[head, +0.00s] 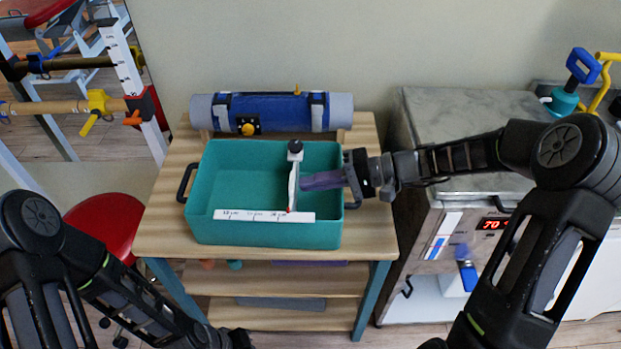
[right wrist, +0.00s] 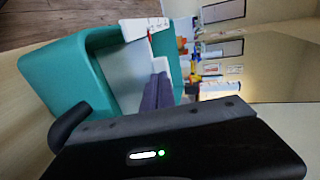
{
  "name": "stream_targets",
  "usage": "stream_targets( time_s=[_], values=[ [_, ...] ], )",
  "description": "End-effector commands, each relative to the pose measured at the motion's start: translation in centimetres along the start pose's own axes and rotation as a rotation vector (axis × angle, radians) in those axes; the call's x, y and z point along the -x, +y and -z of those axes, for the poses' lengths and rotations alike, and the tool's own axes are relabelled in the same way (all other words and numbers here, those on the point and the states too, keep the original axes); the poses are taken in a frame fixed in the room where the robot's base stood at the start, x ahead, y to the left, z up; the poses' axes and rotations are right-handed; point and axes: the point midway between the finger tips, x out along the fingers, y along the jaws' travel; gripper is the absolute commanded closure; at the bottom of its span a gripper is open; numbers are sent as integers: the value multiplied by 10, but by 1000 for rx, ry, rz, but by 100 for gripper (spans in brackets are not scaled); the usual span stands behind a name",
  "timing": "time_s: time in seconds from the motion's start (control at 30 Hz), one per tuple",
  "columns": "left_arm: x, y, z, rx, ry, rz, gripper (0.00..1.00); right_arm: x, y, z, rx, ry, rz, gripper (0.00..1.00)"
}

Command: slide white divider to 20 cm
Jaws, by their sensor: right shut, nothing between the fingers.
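The white divider (head: 293,186) stands upright across the teal bin (head: 263,229), right of its middle, with a dark knob on top. Its red pointer (head: 290,210) is at the white scale strip (head: 263,216), right of the last printed label; the small print is hard to read. My right gripper (head: 304,182) is shut and empty, inside the bin on the divider's right side. Its purple fingers (right wrist: 158,92) are at or very close to the divider's face; contact is unclear. My left gripper (head: 238,340) is partly cut off at the bottom edge, its jaws unclear.
The bin sits on a wooden table (head: 160,226) with black handles at both ends. A blue and grey roll (head: 280,113) lies behind it. A metal cabinet (head: 440,110) stands to the right. A red stool (head: 105,226) is at left.

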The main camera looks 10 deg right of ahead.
Motion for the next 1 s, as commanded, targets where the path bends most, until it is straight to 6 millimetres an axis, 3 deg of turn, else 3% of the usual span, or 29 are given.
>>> stream_targets(
  time_s=[0.4,0.63,1.0],
  values=[
    [1,0,0,0,0,0,100,-6,-1,0,0,0,0,100],
    [-17,-6,0,0,1,0,100,-24,-4,-1,2,-2,0,100],
    [-14,-6,0,0,1,0,100,-23,-7,0,-1,0,0,100]
  ],
)
